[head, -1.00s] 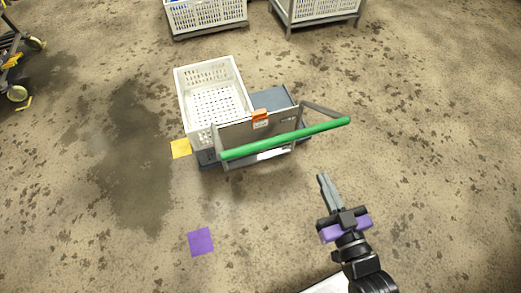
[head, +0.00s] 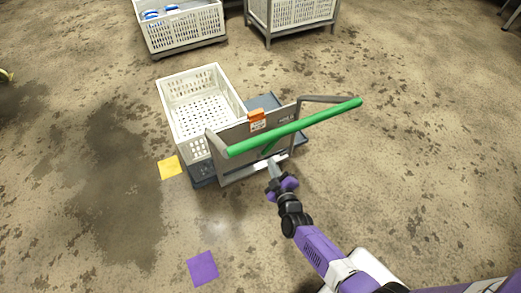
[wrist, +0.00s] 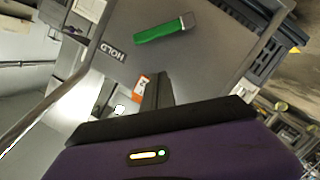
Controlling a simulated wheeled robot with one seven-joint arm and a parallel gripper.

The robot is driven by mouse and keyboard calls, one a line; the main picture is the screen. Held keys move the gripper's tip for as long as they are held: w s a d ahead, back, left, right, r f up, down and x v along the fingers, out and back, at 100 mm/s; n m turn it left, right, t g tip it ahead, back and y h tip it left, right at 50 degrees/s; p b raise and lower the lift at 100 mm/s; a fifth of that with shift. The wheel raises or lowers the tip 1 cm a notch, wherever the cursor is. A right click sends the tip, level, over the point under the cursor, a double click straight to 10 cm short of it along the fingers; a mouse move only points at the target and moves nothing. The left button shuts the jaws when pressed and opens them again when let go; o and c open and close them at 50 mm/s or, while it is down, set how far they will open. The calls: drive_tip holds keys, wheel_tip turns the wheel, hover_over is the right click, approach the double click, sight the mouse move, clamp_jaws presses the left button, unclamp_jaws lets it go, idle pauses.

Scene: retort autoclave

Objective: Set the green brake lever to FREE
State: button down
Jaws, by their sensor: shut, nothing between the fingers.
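The green brake lever (wrist: 165,28) is a short green bar on the cart's grey end panel (wrist: 145,60), with a HOLD label (wrist: 110,53) beside it in the wrist view. In the head view a small green piece of the lever (head: 268,148) shows under the long green push bar (head: 300,128). My gripper (head: 272,165) is shut and empty, low in front of the panel. Its dark fingers (wrist: 158,90) point toward the panel in the wrist view, apart from the lever. I see no FREE label.
Yellow (head: 170,168) and purple (head: 202,268) floor squares lie nearby. More crates (head: 181,30) stand behind. The floor at left and right is open.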

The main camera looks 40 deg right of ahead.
drive_tip(key=shift+r+n, duration=0.2)
drive_tip(key=shift+n, duration=0.2)
drive_tip(key=b, duration=0.6)
hover_over(272, 147)
drive_tip(key=a, duration=0.5)
wheel_tip(272, 147, down, 2)
drive_tip(key=d+f+b, duration=0.1)
drive_tip(key=b, duration=0.1)
drive_tip(key=s+d+f+b, duration=0.1)
drive_tip(key=d+b, duration=0.1)
drive_tip(key=shift+s+f, duration=0.15)
drive_tip(key=shift+s, duration=0.05)
